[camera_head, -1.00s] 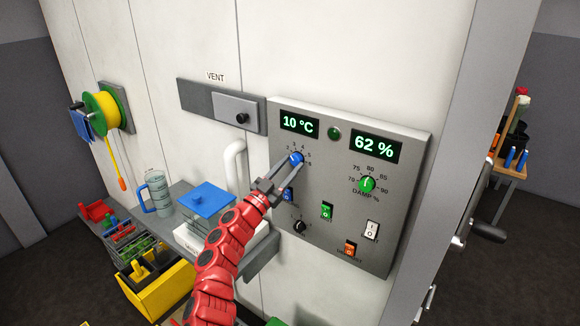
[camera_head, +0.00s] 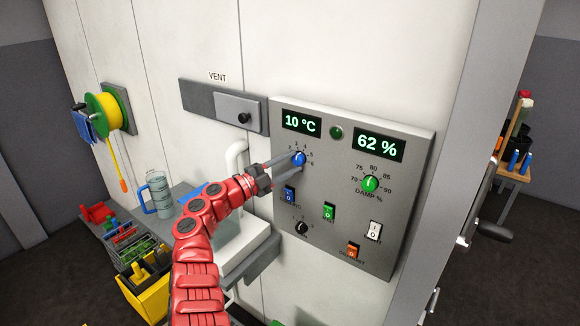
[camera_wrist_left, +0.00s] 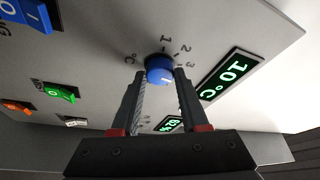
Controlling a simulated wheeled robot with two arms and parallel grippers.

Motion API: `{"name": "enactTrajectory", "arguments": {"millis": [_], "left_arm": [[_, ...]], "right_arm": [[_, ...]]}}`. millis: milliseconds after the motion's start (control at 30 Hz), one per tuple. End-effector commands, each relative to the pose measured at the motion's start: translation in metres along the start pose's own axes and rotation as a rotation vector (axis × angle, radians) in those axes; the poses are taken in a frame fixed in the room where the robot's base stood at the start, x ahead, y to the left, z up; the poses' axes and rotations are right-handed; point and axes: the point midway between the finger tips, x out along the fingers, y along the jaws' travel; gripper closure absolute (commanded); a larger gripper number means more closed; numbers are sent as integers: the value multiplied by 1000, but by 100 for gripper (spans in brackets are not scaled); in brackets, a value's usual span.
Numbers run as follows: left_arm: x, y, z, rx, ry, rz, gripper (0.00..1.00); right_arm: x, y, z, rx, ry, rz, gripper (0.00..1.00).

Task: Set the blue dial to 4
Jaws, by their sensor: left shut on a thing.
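The blue dial (camera_head: 299,157) sits on the grey control panel (camera_head: 398,225), below the green "10 °C" display (camera_head: 302,123). My left gripper (camera_head: 298,163) reaches in from the left and is shut on the blue dial. In the left wrist view, its two fingers (camera_wrist_left: 160,76) are on either side of the blue dial (camera_wrist_left: 159,67). My right gripper is not in view.
The panel also has a green dial (camera_head: 370,183), a black knob (camera_head: 301,228) and blue, green, white and orange switches. A shelf with a jug (camera_head: 160,194) and a blue-lidded box (camera_head: 190,194) lies left of my arm. A vent slider (camera_head: 240,114) is above.

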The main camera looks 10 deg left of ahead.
Motion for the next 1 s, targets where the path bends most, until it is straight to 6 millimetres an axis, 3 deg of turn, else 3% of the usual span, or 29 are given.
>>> {"name": "enactTrajectory", "arguments": {"millis": [400,933,967,1000], "left_arm": [[0,-1,-1,163,2,69,100],[0,0,0,181,0,78,100],[0,0,0,181,0,78,52],[0,0,0,181,0,78,45]], "right_arm": [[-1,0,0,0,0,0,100],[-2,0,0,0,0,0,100],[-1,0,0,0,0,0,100],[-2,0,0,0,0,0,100]]}}
